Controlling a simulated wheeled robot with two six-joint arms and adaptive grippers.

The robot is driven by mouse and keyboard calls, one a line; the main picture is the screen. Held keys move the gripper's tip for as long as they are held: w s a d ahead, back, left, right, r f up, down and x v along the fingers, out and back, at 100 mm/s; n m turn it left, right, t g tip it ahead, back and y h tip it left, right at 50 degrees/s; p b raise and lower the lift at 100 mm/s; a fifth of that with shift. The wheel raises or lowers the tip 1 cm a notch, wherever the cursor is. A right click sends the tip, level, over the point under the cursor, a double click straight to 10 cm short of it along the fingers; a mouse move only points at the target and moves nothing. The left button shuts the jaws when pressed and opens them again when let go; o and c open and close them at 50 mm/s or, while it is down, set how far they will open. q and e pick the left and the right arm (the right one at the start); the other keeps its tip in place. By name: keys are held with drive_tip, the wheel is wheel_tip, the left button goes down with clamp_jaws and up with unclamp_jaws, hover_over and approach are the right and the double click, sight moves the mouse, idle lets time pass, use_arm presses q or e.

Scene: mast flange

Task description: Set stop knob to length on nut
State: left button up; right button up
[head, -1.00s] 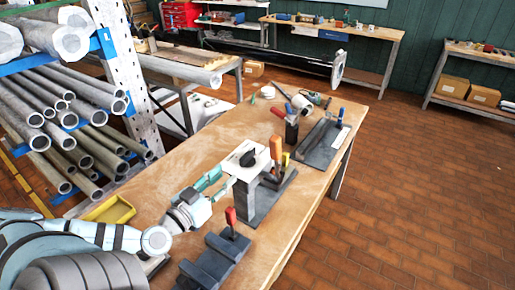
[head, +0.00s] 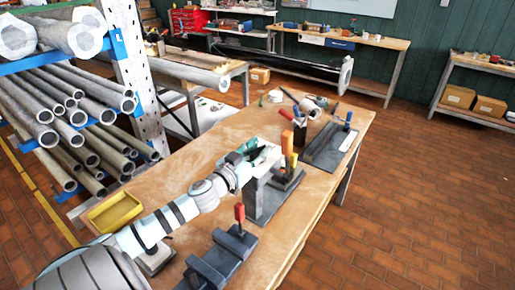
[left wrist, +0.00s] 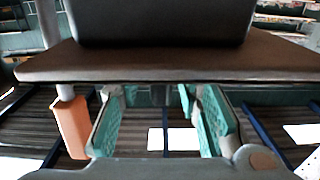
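The stop fixture is a grey stand (head: 252,203) with a pale top plate on the bench. My left gripper (head: 258,154) is at that plate and mostly covers the black knob there, so its pointer and any marks cannot be read. In the left wrist view, which looks upside down, the teal fingers (left wrist: 158,125) stand apart with a gap between them, beside the dark plate edge (left wrist: 160,66). I cannot make out the knob between them or any contact. An orange upright handle (left wrist: 72,125) is beside one finger. My right gripper is not in view.
Orange and yellow clamp handles (head: 287,145) stand close behind the fixture. A red-handled dark fixture (head: 220,257) is nearer, and a yellow tray (head: 114,212) lies left. A dark plate fixture (head: 328,146) is farther back. A pipe rack (head: 65,110) borders the bench on the left.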

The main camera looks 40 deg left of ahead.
use_arm(q)
drive_tip(key=shift+w+f, duration=0.1)
drive_tip(key=shift+w, duration=0.05)
clamp_jaws()
drive_tip(key=shift+n+y, duration=0.3)
drive_tip(key=shift+y, duration=0.1)
drive_tip(key=shift+n+g+y, duration=0.3)
drive_tip(key=shift+n+y, duration=0.5)
drive_tip(key=shift+y, duration=0.4)
drive_tip(key=n+g+y+b, duration=0.1)
drive_tip(key=n+y, duration=0.1)
drive_tip(key=y, duration=0.1)
drive_tip(key=shift+f+g, duration=0.1)
drive_tip(key=shift+g, duration=0.2)
drive_tip(key=n+g+y+b, duration=0.2)
drive_tip(key=y, duration=0.1)
drive_tip(key=n+g+y+b, duration=0.2)
drive_tip(key=n+y+b, duration=0.1)
drive_tip(key=shift+f+g+b, duration=0.15)
drive_tip(key=shift+g+b, duration=0.2)
drive_tip(key=shift+g, duration=0.05)
drive_tip(key=shift+n+g+y+b, duration=0.7)
drive_tip(key=shift+g+b, duration=0.2)
drive_tip(key=shift+b, duration=0.05)
drive_tip(key=shift+r, duration=0.2)
